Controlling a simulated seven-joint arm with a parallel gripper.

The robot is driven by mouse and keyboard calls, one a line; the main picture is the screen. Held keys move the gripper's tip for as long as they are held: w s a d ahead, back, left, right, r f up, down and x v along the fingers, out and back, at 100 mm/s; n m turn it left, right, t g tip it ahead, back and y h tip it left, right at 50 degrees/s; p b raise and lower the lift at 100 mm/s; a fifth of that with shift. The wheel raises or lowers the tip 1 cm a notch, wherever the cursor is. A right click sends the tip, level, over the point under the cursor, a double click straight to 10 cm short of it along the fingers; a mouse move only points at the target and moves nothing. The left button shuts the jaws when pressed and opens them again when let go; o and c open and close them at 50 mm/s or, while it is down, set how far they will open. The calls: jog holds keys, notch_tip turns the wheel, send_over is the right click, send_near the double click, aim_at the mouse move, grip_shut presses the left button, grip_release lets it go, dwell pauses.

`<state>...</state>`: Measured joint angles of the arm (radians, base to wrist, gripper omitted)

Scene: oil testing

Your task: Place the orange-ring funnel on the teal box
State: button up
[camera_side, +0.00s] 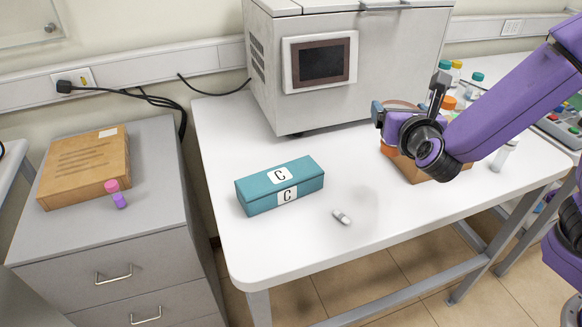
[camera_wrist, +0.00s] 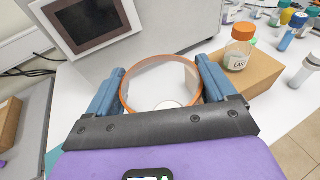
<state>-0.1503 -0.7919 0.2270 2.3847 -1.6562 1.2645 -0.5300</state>
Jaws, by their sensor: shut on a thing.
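The orange-ring funnel (camera_wrist: 160,60) sits between the two blue fingers of my gripper (camera_wrist: 161,72) in the wrist view, its round rim facing the camera. My gripper is shut on it, with a finger at each side of the rim. In the side view my gripper (camera_side: 380,116) is above the table in front of the grey machine, and only part of the ring (camera_side: 404,103) shows behind it. The funnel's lower part is hidden.
A cardboard box (camera_wrist: 262,76) with an orange-capped bottle (camera_wrist: 238,48) stands beside my gripper. A white bottle (camera_side: 504,153) is right of it. A small white capsule-like object (camera_side: 341,217) lies right of the teal box. The grey machine (camera_side: 345,55) stands behind.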

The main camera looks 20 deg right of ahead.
jog(key=s+a+r+n+t+y, duration=0.1)
jog(key=a+r+n+y, duration=0.2)
jog(key=a, duration=0.4)
jog(key=s+a+r+n+t+y, duration=0.1)
jog(key=a+r+n+y, duration=0.2)
jog(key=a, duration=0.4)
jog(key=shift+y, duration=0.6)
jog(key=shift+w+a+f, duration=1.2)
jog(key=shift+w+f, duration=0.7)
jog(key=shift+f, duration=0.45)
jog(key=shift+w+a+f, duration=1.25)
jog(key=shift+w+f, duration=0.6)
jog(key=shift+f, duration=0.5)
jog(key=shift+w+a+f, duration=1.2)
jog(key=shift+w+f, duration=0.7)
jog(key=shift+f, duration=0.45)
jog(key=shift+f, duration=0.15)
jog(key=o, duration=0.9)
jog(key=shift+c, duration=0.2)
